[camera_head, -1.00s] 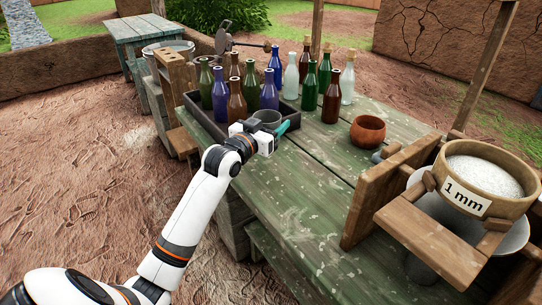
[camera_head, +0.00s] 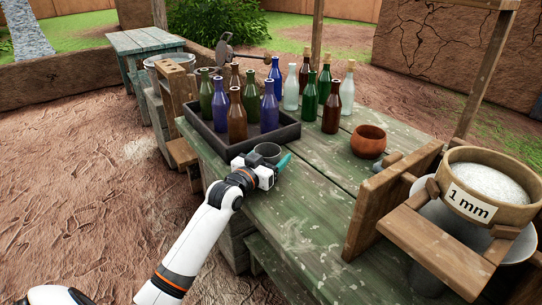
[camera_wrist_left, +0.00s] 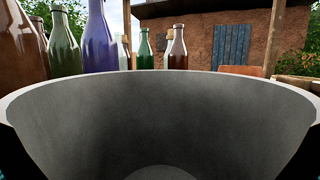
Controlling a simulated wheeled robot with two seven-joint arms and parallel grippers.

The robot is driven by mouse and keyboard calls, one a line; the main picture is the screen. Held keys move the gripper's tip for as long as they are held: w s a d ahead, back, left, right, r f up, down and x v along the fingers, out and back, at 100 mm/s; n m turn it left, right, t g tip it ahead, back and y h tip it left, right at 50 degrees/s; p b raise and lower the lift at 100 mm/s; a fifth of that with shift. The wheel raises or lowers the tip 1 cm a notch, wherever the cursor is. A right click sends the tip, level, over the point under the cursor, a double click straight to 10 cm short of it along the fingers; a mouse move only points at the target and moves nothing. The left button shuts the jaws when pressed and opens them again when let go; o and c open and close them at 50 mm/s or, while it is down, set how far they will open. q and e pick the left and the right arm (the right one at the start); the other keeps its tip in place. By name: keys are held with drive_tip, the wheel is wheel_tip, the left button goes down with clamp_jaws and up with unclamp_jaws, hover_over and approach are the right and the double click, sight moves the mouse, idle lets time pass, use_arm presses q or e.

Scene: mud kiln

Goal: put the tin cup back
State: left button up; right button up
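The tin cup (camera_head: 267,151) is a grey, open-topped cup at the near side of the green table, just in front of the bottle tray. It looks upright. My left gripper (camera_head: 270,170) is shut on it, with a teal fingertip showing at its right side. In the left wrist view the cup's grey inside (camera_wrist_left: 160,125) fills the lower picture and looks empty, with dark finger edges at both lower corners. I cannot tell whether the cup's base touches the table. My right gripper is not in view.
A dark tray (camera_head: 287,133) with several bottles stands behind the cup; more bottles stand beyond it. A reddish bowl (camera_head: 368,141) is to the right. A sieve marked 1 mm (camera_head: 515,209) rests on a wooden frame at right. The table's near middle (camera_head: 315,200) is clear.

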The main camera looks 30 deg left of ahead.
use_arm(q)
drive_tip(key=shift+o, duration=0.8)
drive_tip(key=shift+r, duration=0.1)
drive_tip(key=shift+r, duration=0.1)
drive_tip(key=s, duration=1)
drive_tip(key=shift+s+p, duration=0.25)
drive_tip(key=shift+p, duration=0.1)
drive_tip(key=shift+s, duration=0.75)
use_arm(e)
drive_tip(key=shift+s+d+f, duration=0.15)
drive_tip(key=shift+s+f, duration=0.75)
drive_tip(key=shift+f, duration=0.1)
